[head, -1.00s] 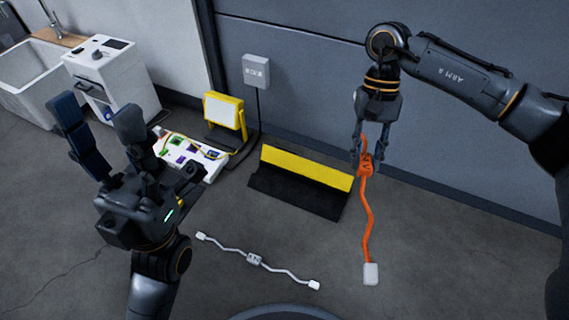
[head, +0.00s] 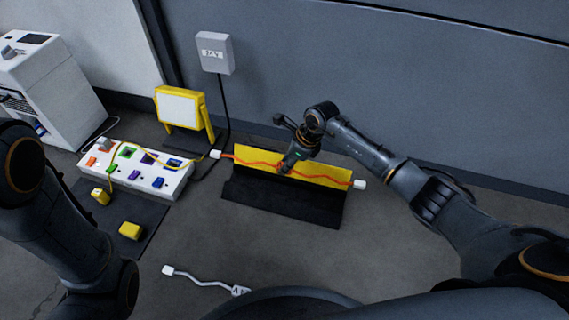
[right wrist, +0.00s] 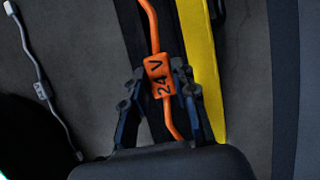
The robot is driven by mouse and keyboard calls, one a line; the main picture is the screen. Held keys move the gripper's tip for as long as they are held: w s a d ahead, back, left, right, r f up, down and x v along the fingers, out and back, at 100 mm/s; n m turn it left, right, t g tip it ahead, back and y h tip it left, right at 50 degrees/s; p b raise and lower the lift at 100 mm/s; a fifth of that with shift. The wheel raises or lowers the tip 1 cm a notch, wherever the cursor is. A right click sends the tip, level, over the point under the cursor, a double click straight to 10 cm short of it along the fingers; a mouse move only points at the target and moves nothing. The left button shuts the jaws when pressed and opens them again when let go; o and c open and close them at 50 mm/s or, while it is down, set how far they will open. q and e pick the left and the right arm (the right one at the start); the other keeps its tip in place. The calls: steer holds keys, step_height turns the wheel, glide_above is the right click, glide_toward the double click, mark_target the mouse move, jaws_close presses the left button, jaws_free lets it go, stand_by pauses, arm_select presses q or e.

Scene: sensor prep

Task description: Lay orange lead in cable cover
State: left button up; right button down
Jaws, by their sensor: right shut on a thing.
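The orange lead (head: 325,178) has white plugs at both ends and a "24 V" tag (right wrist: 159,77). My right gripper (head: 287,167) is shut on it at the tag. The cable cover has a black base (head: 282,203) and a yellow flap (head: 245,151) along its back side. In the head view the lead runs lengthwise across the yellow flap, its ends reaching past both sides. In the right wrist view it passes over the black part (right wrist: 133,32) beside the yellow. I cannot tell whether it touches the cover. My left gripper is out of view.
A white lead (head: 200,281) lies on the floor in front. A power strip (head: 145,183) with coloured plugs, a dark mat (head: 150,215) with yellow blocks and a yellow work lamp (head: 183,108) stand to the left. The wall is close behind the cover.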

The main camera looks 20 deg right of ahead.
steer(key=shift+w+d+f, duration=0.15)
steer(key=shift+f, duration=0.3)
step_height(320, 180, down, 7)
steer(key=b, duration=0.6)
steer(key=shift+r, duration=0.1)
steer(key=shift+r, duration=0.1)
steer(key=shift+f+b, duration=1.7)
steer(key=shift+f, duration=0.6)
stand_by(0.4)
steer(key=c, duration=1)
jaws_free()
